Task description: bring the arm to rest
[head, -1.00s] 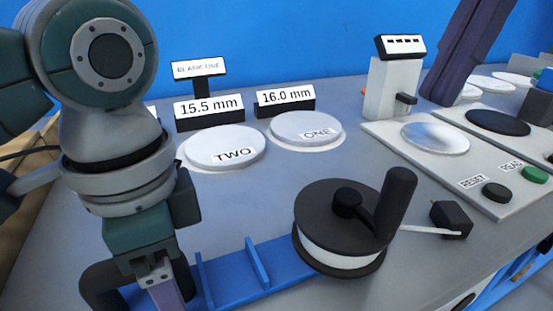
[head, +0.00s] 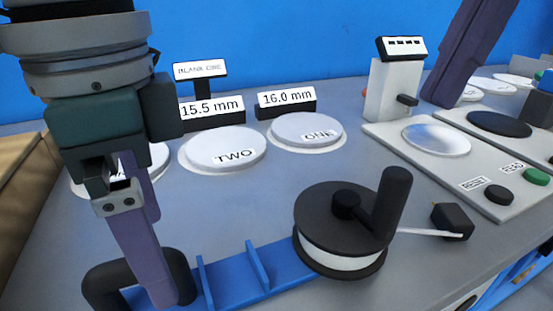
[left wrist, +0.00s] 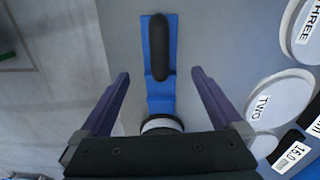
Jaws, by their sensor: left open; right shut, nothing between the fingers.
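My left gripper (head: 150,235) hangs at the left of the head view. Its purple fingers are spread and empty, partly in front of a black loop handle (head: 101,285) on a blue bar (head: 228,277). In the left wrist view the two fingers stand apart on either side of the blue bar (left wrist: 160,97), with the black handle (left wrist: 159,45) between and beyond them. My right gripper (head: 445,92) appears at the upper right as long dark purple fingers closed together, with nothing visible between them.
A black reel with a white band and upright knob (head: 340,228) sits at the bar's right end. Behind stand white discs TWO (head: 222,146) and ONE (head: 306,128) with size signs. A pale panel with buttons (head: 470,165) lies right. Grey table is clear around (head: 240,205).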

